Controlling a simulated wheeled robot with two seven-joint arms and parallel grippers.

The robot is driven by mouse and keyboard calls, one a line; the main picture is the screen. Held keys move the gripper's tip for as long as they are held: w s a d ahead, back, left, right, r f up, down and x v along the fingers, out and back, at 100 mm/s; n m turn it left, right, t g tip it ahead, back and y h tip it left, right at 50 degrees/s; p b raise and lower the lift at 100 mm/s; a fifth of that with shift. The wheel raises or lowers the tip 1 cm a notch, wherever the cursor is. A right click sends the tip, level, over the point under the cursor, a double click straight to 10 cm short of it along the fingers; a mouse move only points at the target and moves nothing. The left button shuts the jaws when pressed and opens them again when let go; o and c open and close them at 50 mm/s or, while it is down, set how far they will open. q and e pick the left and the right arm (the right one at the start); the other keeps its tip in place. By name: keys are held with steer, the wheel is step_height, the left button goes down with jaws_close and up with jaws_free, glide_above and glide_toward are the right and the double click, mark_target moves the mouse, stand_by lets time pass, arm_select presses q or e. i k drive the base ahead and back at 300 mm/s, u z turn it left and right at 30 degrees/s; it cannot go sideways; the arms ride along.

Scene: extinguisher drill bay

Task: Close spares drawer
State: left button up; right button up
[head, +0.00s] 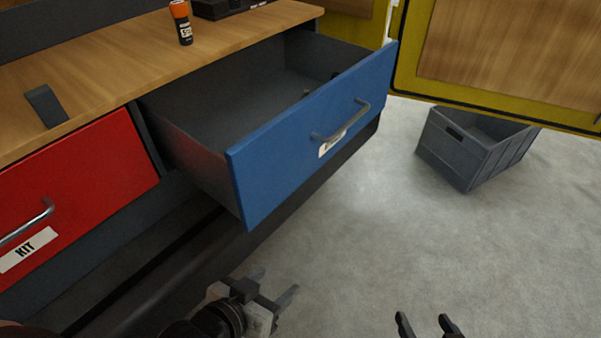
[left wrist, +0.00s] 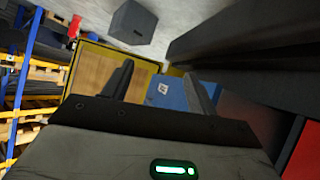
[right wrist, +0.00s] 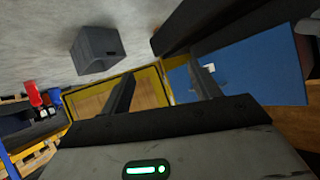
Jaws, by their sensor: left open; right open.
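The blue drawer (head: 300,145) stands pulled out of the wooden-topped bench, with a metal bar handle (head: 343,121) and a white label on its front. A few small dark items lie inside near its far right end. The blue front also shows in the left wrist view (left wrist: 184,95) and in the right wrist view (right wrist: 250,72). My left gripper (head: 275,287) is open and empty, below and in front of the drawer front, apart from it. My right gripper (head: 425,325) is open and empty, low over the floor, further right and away from the drawer.
A red drawer (head: 75,200) labelled KIT is shut at the left. An orange and black cylinder (head: 181,22) stands on the bench top (head: 110,62). A grey crate (head: 470,150) sits on the floor at right, below a yellow-framed wooden panel (head: 500,50). The floor before the drawer is clear.

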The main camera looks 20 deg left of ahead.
mark_target(245, 106)
steer(key=z, duration=0.7)
steer(key=k, duration=1)
steer(key=u, duration=1.15)
steer(key=i, duration=0.95)
steer(key=z, duration=0.05)
